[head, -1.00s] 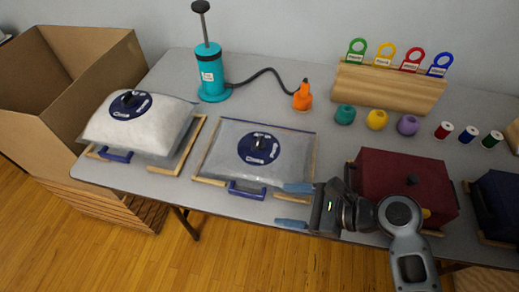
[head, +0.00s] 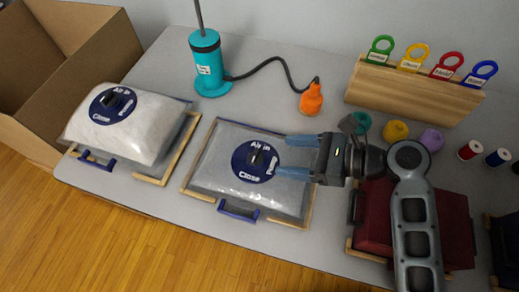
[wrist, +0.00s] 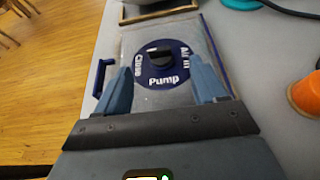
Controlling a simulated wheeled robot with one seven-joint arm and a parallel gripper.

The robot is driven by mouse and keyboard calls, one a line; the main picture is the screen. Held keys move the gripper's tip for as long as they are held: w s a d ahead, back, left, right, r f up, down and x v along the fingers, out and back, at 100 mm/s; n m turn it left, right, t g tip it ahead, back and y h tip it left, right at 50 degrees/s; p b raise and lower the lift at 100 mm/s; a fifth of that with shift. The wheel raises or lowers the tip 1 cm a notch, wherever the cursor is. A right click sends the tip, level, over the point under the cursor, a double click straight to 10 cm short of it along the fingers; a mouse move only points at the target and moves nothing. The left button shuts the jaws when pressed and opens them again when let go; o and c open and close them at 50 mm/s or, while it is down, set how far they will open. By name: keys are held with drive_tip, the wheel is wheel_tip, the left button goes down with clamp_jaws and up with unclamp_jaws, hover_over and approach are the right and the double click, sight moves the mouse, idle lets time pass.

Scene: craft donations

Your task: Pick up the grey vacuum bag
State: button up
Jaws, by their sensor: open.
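The grey vacuum bag (head: 225,170) lies flat in a wooden-edged frame in the middle of the table. It has a round dark blue valve disc with a black knob (head: 257,158), lettered Air in, Pump and Close, and a blue clip (head: 238,211) at its front edge. My gripper (head: 281,156) is open and empty, over the right part of the bag, its blue fingers pointing at the disc. In the wrist view the bag (wrist: 150,103) lies ahead, with the disc (wrist: 160,78) showing between the spread fingers (wrist: 161,72). Whether the fingers touch the bag I cannot tell.
A puffy white bag (head: 140,135) lies to the left, beside a cardboard box (head: 95,70). A teal pump (head: 207,65) with an orange nozzle (head: 311,100) stands behind. A dark red bag (head: 375,215) sits under my arm at right. A wooden tag rack (head: 415,92) and yarn stand beyond.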

sight(257, 155)
drive_tip(key=shift+w+a+f, duration=0.25)
drive_tip(key=shift+w+a, duration=0.1)
drive_tip(key=shift+a, duration=0.2)
drive_tip(key=x, duration=0.6)
drive_tip(key=shift+s+a+f, duration=0.2)
drive_tip(key=shift+f, duration=0.05)
drive_tip(key=shift+c, duration=0.2)
clamp_jaws()
